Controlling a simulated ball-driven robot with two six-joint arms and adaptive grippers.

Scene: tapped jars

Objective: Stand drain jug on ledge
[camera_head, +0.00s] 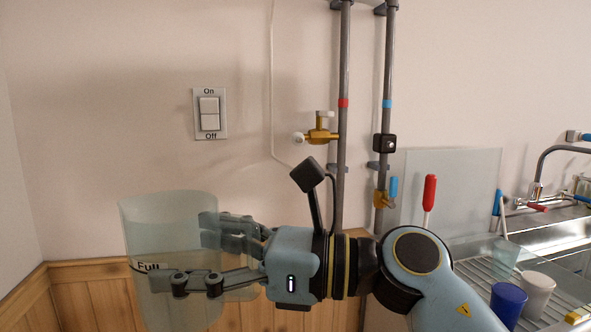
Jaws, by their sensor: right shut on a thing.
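A pale, see-through jug (165,225) marked "Full" is at the lower left, roughly upright. Its bottom is close to the picture's lower edge, and I cannot tell what is under it. My right gripper (185,255) reaches in from the right and is shut on the jug, with one finger across its front and the other at its far side. A wooden rail (90,267) tops the panelling behind the jug and may be the ledge; the jug hides part of it. My left gripper is out of view.
Two grey pipes carry brass taps (322,134) right of centre. An On/Off switch (209,113) is on the wall. At right are a blue cup (508,302), a pale cup (538,290), a drain rack and a sink tap (537,185). My right arm fills the lower middle.

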